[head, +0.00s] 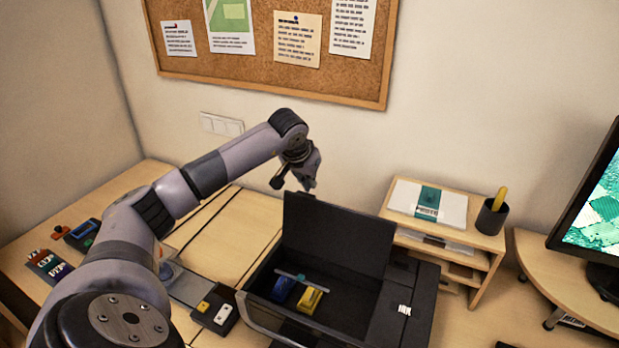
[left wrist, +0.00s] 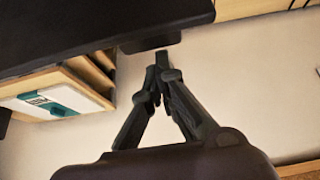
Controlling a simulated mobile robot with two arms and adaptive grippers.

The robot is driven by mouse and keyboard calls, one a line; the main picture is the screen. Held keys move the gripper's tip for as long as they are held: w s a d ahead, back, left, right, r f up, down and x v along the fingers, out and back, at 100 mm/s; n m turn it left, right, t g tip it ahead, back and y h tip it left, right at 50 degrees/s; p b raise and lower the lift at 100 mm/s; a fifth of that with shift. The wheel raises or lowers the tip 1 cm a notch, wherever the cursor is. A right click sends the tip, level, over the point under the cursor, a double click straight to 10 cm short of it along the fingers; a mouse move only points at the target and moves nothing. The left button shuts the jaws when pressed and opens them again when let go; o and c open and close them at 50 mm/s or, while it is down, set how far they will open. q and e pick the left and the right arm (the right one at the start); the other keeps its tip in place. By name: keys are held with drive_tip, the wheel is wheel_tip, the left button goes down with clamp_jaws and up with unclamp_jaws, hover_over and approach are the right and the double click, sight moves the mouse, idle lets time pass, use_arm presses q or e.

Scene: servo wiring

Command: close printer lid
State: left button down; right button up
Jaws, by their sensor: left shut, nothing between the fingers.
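The black printer (head: 375,325) stands on the desk, and its lid (head: 338,235) is raised, nearly upright at the back. Blue and yellow parts (head: 311,299) show inside the open printer. My left gripper (head: 307,186) is above and behind the top left corner of the lid, with its fingers shut and empty. In the left wrist view its fingertips (left wrist: 162,65) are close together, just below a dark panel (left wrist: 80,35) that looks like the lid. I cannot tell whether they touch it. My right gripper is not in view.
A wooden shelf (head: 490,240) with papers and a pen cup (head: 492,217) stands right of the printer. A monitor (head: 595,210) is at the far right. A small block with yellow and white buttons (head: 214,309) sits left of the printer. The wall is behind.

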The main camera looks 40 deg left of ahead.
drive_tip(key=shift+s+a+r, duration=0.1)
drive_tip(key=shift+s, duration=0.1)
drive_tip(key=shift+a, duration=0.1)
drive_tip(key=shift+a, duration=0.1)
